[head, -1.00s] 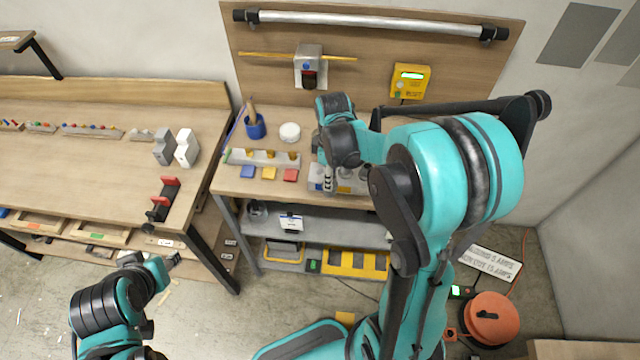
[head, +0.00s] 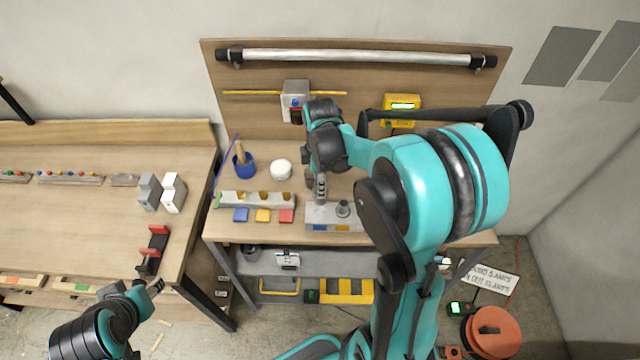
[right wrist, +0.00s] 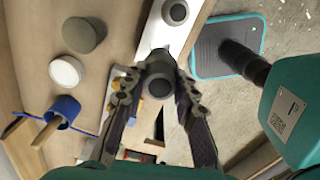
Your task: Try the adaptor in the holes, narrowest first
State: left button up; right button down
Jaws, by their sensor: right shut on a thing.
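My right gripper (head: 320,194) points down over the left part of a grey block (head: 318,223) with blue and yellow labels on its front. In the right wrist view its fingers (right wrist: 158,78) are shut on a dark grey round piece (right wrist: 158,87), which I take for the adaptor. Whether its lower end is in a hole or just above the block (right wrist: 165,35) is hidden. A second grey round part (head: 343,208) stands on the block to the right; it also shows in the wrist view (right wrist: 175,12). My left gripper (head: 152,288) is empty-looking, low at the left; its jaw opening is unclear.
Left of the block stand a rack (head: 230,200) with brass-coloured pieces, coloured cards (head: 263,215), a blue cup (head: 243,170) and a white round thing (head: 281,169). A yellow box (head: 402,106) is on the back panel. An orange reel (head: 492,330) lies on the floor.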

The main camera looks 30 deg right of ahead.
aim_at(320, 203)
jog(key=shift+f+b, duration=2)
jog(key=shift+f, duration=0.65)
jog(key=shift+f+b, duration=1.85)
jog(key=shift+f, duration=0.15)
jog(key=c, duration=1.1)
grip_release()
notch_tip(320, 203, up, 12)
jog(key=shift+r, duration=0.1)
